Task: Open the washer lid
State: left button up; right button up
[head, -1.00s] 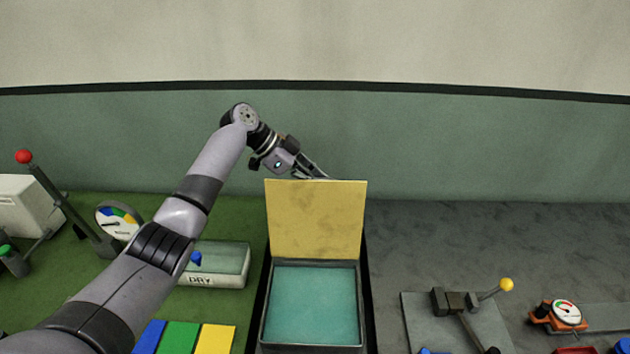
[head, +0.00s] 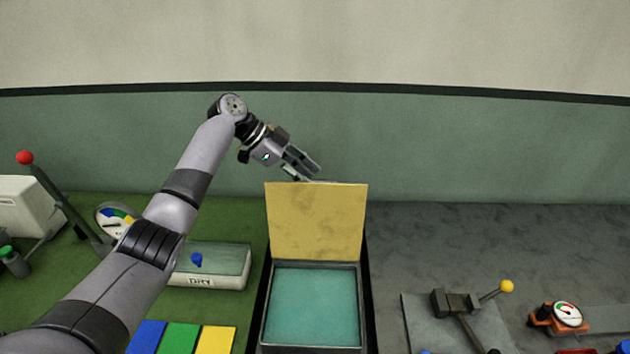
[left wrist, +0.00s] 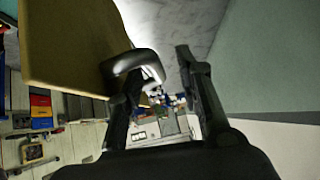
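The washer lid (head: 317,220) is a yellow panel standing upright at the back edge of a dark open box, the washer (head: 266,310), with teal inside. My left gripper (head: 306,170) is just above and behind the lid's top edge, with its fingers apart. In the left wrist view the lid (left wrist: 70,45) fills the upper left, and a curved grey handle (left wrist: 135,62) shows at its edge by one finger. I cannot tell whether that finger touches the handle. The gap between the fingers looks empty. My right gripper is out of view.
A box marked DRY (head: 215,265) and a gauge (head: 117,220) stand left of the washer, with coloured tiles (head: 180,338) in front. A yellow-knobbed lever (head: 490,297) and an orange gauge (head: 562,315) are at right. The grey counter (head: 440,240) behind them is clear.

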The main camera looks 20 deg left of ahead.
pick_arm(q)
jog(key=v, duration=0.8)
jog(key=shift+a+r, duration=0.2)
jog(key=shift+s, duration=0.1)
